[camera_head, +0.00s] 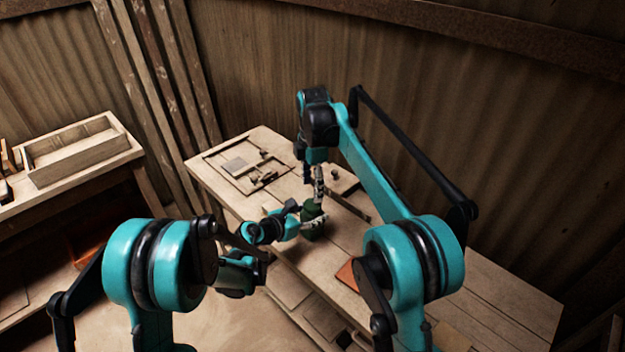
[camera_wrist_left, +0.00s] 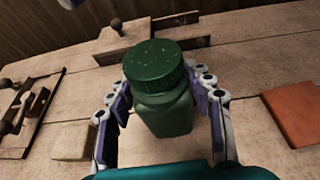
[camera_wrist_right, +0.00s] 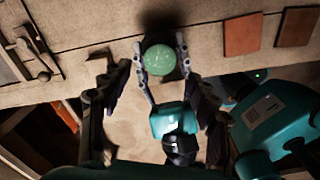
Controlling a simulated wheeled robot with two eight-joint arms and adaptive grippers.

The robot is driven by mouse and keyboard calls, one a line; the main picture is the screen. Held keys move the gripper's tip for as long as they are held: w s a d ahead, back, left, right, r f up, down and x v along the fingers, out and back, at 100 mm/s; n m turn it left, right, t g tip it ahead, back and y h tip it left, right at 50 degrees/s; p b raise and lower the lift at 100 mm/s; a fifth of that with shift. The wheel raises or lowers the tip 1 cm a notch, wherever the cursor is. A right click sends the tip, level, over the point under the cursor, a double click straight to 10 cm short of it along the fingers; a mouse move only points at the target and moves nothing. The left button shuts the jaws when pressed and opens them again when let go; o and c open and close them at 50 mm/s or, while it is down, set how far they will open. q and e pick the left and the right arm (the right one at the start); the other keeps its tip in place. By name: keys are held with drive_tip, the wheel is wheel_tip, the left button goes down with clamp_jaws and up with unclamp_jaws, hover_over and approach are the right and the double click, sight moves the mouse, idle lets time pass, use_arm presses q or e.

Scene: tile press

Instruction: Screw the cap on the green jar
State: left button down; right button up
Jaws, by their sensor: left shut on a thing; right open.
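The green jar (camera_head: 313,228) stands upright on the wooden table, with its dark green ribbed cap (camera_wrist_left: 155,62) sitting on top. The cap looks level; I cannot tell how tight it is. From above, the cap (camera_wrist_right: 159,61) shows as a speckled green disc. My left gripper (camera_wrist_left: 162,100) is shut on the jar, one finger on each side of its body below the cap. My right gripper (camera_head: 319,184) is open, pointing down just above the cap. In the right wrist view its dark fingers are spread wide, with the cap beyond them, apart from both.
A wooden frame press with knobs (camera_head: 252,168) lies on the table's far left part. Reddish tiles (camera_wrist_left: 298,108) lie to the right of the jar, and a pale block (camera_wrist_left: 74,142) lies to its left. A side bench holds a wooden tray (camera_head: 80,160).

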sight(312, 203)
wheel_tip(312, 203, down, 6)
drive_tip(key=shift+r, duration=0.1)
idle(0.4)
